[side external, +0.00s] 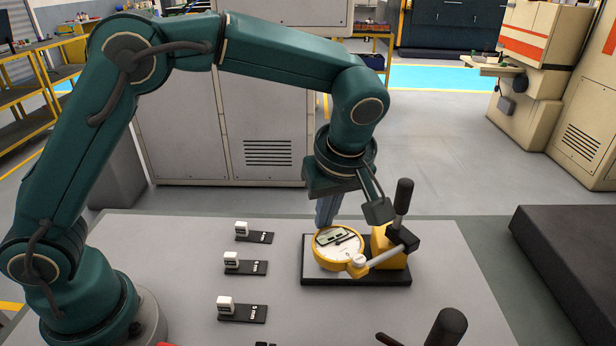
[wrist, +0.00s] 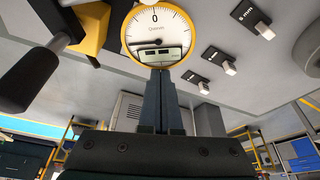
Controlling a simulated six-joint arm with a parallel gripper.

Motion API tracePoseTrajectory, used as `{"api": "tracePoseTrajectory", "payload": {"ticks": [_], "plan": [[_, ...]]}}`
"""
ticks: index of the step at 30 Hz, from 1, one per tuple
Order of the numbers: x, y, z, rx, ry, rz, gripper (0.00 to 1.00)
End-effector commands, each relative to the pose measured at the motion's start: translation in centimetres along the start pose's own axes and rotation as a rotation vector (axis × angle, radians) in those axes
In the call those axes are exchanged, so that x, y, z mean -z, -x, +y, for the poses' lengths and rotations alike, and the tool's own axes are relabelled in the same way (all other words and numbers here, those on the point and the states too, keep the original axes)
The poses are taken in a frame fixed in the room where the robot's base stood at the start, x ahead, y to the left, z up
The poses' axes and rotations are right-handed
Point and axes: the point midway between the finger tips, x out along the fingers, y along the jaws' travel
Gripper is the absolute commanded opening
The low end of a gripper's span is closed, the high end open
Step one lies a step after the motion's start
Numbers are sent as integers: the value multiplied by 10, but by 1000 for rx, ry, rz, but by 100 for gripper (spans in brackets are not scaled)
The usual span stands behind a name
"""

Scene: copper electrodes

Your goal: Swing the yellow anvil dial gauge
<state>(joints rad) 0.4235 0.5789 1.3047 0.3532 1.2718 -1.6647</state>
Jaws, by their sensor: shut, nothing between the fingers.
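The yellow dial gauge (side external: 338,250) sits over a black base plate (side external: 318,281) on the table, joined by a short arm to a yellow block (side external: 383,246) with a black handle (side external: 403,196). In the wrist view, the gauge's white face (wrist: 158,34) with a small display is at the top, and the dark handle (wrist: 38,75) is at the left. My gripper (side external: 325,221) points down at the far edge of the gauge. Its fingers (wrist: 161,78) are shut together, with their tips at the gauge's rim. I cannot tell whether they touch it.
Several small white blocks on black labelled plates stand left of the gauge, such as this plate (side external: 246,268). A black handle (side external: 447,327) rises at the table's front edge. A dark slab (side external: 570,255) lies to the right. The grey table (side external: 180,255) is otherwise mostly clear.

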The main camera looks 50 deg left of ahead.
Motion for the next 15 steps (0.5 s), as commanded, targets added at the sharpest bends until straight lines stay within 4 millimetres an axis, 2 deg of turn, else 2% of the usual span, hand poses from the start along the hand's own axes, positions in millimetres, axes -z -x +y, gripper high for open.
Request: {"api": "tracePoseTrajectory", "payload": {"ticks": [8,15], "plan": [[-8,2,-2,23,65,-1,0],[-25,8,-4,74,213,0,0]]}}
